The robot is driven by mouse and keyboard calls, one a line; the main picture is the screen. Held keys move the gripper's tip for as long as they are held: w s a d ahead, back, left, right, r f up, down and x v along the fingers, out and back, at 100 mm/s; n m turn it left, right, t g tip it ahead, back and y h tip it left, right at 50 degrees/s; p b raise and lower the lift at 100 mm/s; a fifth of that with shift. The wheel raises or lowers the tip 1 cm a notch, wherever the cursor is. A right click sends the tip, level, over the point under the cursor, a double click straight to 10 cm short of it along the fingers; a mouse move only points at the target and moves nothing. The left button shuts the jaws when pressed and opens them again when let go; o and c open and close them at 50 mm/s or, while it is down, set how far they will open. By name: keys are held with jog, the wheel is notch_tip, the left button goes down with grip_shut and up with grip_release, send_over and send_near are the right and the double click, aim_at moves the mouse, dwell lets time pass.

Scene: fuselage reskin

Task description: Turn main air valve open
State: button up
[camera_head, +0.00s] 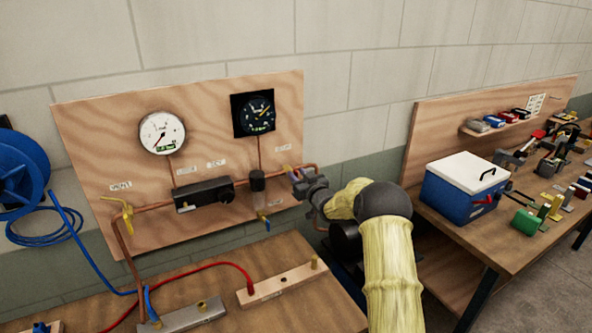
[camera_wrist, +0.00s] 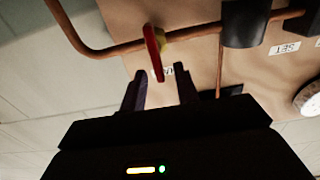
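The main air valve has a red lever (camera_wrist: 154,52) and a yellowish body on a copper pipe, seen in the wrist view. The lever points down toward the gap between my fingers. In the head view only a small yellow part of the valve (camera_head: 286,170) shows at the board's right edge; my gripper hides the rest. In the head view my gripper (camera_head: 298,186) is beside the pipe's right end. Contact with the lever cannot be told.
The wooden board (camera_head: 90,130) carries a white gauge (camera_head: 162,133), a black gauge (camera_head: 254,113), a dark regulator block (camera_head: 203,194) and a yellow vent valve (camera_head: 126,212). A bench with a red hose (camera_head: 215,264) lies below. A blue cooler (camera_head: 462,195) stands right.

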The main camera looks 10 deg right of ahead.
jog(key=shift+p+x, duration=0.3)
jog(key=shift+x, duration=0.75)
grip_shut()
